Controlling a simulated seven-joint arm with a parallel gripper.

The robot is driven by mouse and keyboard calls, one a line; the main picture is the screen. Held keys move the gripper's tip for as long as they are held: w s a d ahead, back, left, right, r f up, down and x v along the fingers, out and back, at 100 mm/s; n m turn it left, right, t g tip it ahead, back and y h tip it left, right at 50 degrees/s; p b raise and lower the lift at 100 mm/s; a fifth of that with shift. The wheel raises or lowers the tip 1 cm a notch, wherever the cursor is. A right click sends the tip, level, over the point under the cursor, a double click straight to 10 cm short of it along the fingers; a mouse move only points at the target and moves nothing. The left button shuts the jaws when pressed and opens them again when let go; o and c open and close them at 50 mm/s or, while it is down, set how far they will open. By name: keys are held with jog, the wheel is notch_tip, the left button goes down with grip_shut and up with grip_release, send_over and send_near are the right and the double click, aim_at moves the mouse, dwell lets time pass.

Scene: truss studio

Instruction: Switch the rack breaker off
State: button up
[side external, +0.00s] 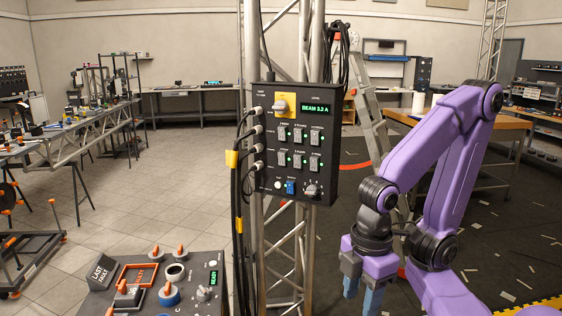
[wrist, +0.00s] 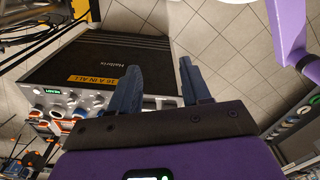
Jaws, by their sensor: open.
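A dark panel (side external: 262,150) hangs on the truss in the side view. It has a rotary switch on a yellow plate (side external: 282,105), two rows of rocker switches (side external: 298,136), a blue switch (side external: 290,187) and a knob (side external: 311,190). Its green display reads "BEAM 3.2 A". The labels are too small to tell which control is the rack breaker. My gripper (side external: 361,299) is open and empty, low and to the right of the panel, apart from it.
A black case (wrist: 95,55) with a knobbed front stands beside my fingers in the wrist view. A console with orange switches (side external: 207,255) is at the bottom left of the side view. Cables (side external: 236,200) hang along the panel's left edge. A stepladder (side external: 371,115) stands behind.

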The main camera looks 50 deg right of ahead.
jog(key=shift+w+a, duration=0.1)
jog(key=shift+w, duration=0.15)
jog(key=c, duration=0.5)
jog(key=shift+m+t+h, duration=0.6)
jog(key=shift+m+t, duration=0.2)
jog(key=shift+m, duration=0.1)
jog(key=w+r, duration=0.1)
jog(key=w, duration=0.3)
jog(key=w+a+r, duration=0.1)
jog(key=w, duration=0.3)
jog(key=w+a+r, duration=0.1)
jog(key=w, duration=0.3)
jog(key=shift+w+r, duration=0.3)
jog(key=shift+w, duration=0.1)
grip_shut()
jog(key=w+d+r+m+t+h, duration=0.1)
jog(key=w+d+r, duration=0.1)
jog(key=w, duration=0.5)
jog(key=w+d+r+m+h, duration=0.1)
jog(key=w+r+m+h, duration=0.1)
jog(key=w, duration=0.6)
jog(key=w+d+r+m+h, duration=0.3)
jog(key=w+d, duration=0.4)
jog(key=d, duration=0.3)
jog(key=w+d+r+m+g+h, duration=0.1)
jog(key=w+d+r+m+h, duration=0.1)
jog(key=w+d+r, duration=0.2)
jog(key=shift+w+d+m+h, duration=0.4)
jog(key=shift+w+d, duration=1.2)
jog(key=shift+d, duration=2.2)
